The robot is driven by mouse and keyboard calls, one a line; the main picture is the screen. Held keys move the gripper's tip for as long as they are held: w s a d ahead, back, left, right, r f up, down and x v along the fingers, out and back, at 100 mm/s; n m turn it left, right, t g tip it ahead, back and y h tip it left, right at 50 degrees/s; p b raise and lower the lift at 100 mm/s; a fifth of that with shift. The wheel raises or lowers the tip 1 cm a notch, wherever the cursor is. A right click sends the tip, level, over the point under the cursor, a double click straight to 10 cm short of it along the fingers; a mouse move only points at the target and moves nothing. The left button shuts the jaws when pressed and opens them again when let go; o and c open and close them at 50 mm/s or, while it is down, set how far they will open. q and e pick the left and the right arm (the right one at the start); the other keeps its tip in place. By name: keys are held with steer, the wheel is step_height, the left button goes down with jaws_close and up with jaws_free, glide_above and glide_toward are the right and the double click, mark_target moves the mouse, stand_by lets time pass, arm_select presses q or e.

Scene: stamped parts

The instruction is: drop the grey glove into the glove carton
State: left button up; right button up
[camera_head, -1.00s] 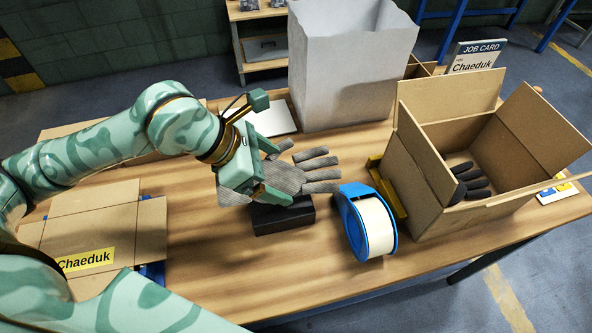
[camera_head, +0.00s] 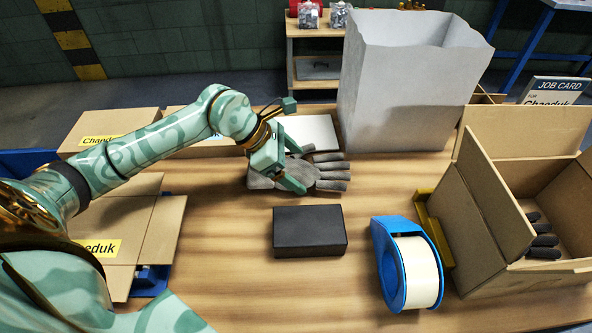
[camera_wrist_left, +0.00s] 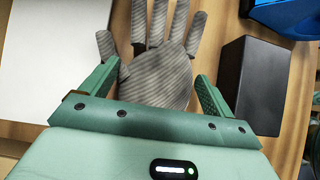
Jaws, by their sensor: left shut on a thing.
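The grey glove (camera_head: 318,176) is behind the black box in the head view, palm and fingers spread toward the right. My left gripper (camera_head: 296,170) is shut on it; the wrist view shows the glove (camera_wrist_left: 158,75) between the two fingers (camera_wrist_left: 155,85). I cannot tell how high it is above the table. An open cardboard carton (camera_head: 490,215) stands at the right with its flaps up. Dark glove fingers (camera_head: 541,238) show inside it. My right gripper is not in view.
A tall grey bag (camera_head: 400,95) stands behind. A white sheet (camera_head: 312,132) lies at the back, flat cardboard (camera_head: 125,225) at the left. A job card (camera_head: 552,92) stands back right.

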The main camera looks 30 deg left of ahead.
arm_select(q)
steer(key=shift+f, duration=0.9)
steer(key=shift+r, duration=0.2)
steer(key=shift+f, duration=0.15)
steer(key=o, duration=0.8)
